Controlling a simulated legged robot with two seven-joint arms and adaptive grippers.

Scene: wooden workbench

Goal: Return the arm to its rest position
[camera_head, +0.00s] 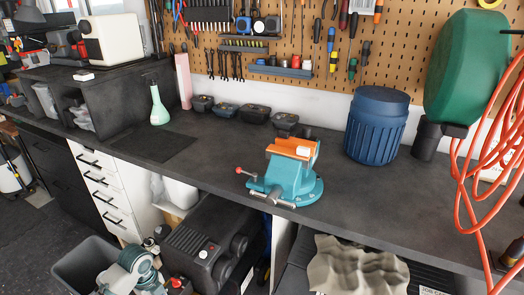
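Neither of my grippers can be made out in the head view, and no arm of mine is clearly seen. The dark workbench (225,150) runs across the view from the upper left to the lower right. A teal bench vise (285,180) with orange jaws stands near its front edge. A small light block (304,151) shows at the top of the vise. I cannot tell whether it is held in the jaws.
A blue ribbed barrel (376,128), a green hose reel (466,70) and hanging orange hose (490,130) occupy the right. A green bottle (158,108) and dark bins (255,114) stand behind. Below are a grey bin (82,270) and a black case (215,245).

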